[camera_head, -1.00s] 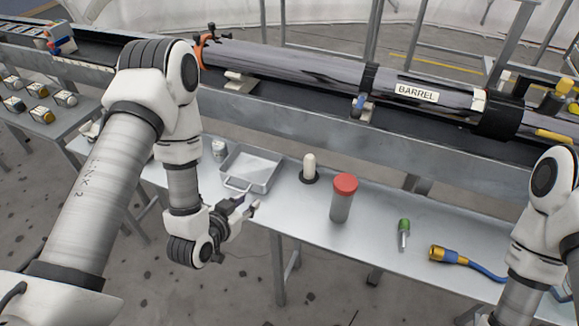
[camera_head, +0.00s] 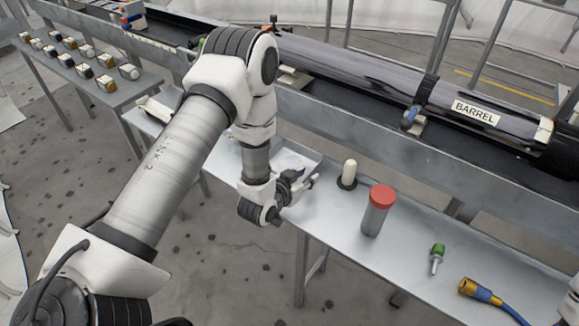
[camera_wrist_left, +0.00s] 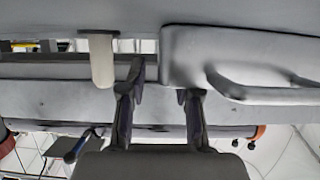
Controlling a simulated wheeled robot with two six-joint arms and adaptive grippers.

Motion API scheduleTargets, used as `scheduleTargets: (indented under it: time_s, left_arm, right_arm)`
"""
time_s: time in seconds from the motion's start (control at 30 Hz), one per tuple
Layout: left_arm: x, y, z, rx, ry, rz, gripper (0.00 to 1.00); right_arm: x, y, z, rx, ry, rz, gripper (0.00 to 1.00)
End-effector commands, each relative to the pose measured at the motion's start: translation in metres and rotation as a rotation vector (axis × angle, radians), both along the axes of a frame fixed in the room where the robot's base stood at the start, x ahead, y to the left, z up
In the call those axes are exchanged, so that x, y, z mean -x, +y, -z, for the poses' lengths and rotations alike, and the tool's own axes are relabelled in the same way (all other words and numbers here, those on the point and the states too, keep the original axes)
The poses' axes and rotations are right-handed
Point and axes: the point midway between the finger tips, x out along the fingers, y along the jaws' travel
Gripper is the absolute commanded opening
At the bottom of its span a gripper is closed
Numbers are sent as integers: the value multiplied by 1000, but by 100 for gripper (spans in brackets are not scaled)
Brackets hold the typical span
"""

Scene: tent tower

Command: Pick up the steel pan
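The steel pan (camera_head: 292,157) is a shallow grey tray with a loop handle on the bench, partly hidden behind my left arm in the head view. In the left wrist view the pan (camera_wrist_left: 240,52) fills the upper right. Its handle (camera_wrist_left: 268,92) shows there too. My left gripper (camera_head: 308,184) is at the pan's near right side. In the left wrist view the left gripper (camera_wrist_left: 158,85) has its fingers apart with nothing between them. One finger is close to the pan's corner; I cannot tell if it touches. My right gripper is out of view.
A white peg on a dark base (camera_head: 348,174), a red-capped grey container (camera_head: 377,210), a green-topped tool (camera_head: 437,258) and a blue cable with a brass end (camera_head: 480,290) stand or lie to the right on the bench. The long barrel (camera_head: 375,80) lies behind.

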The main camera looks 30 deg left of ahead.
Motion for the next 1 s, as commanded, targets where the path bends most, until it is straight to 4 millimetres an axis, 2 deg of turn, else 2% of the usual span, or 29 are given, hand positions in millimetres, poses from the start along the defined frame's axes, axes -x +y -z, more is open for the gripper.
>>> scheduleTargets:
  time_s: [0.03, 0.1, 0.13, 0.57, 0.77, 0.93, 1.0]
  left_arm:
    - [0, 0, 0, 0, 0, 0, 32]
    - [0, 0, 0, 0, 0, 0, 8]
    - [0, 0, 0, 0, 0, 0, 0]
    - [0, 0, -1, 0, -1, 0, 0]
    - [0, 0, -14, 0, -3, 0, 0]
    - [0, 0, -38, 0, -5, 0, 0]
    - [15, 3, -35, 2, 3, -2, 0]
  right_arm:
    - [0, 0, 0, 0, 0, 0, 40]
    - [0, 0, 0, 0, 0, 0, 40]
    - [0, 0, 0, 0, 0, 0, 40]
    - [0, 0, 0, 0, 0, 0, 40]
    - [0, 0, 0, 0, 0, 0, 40]
    - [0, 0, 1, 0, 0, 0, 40]
    - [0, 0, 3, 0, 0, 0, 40]
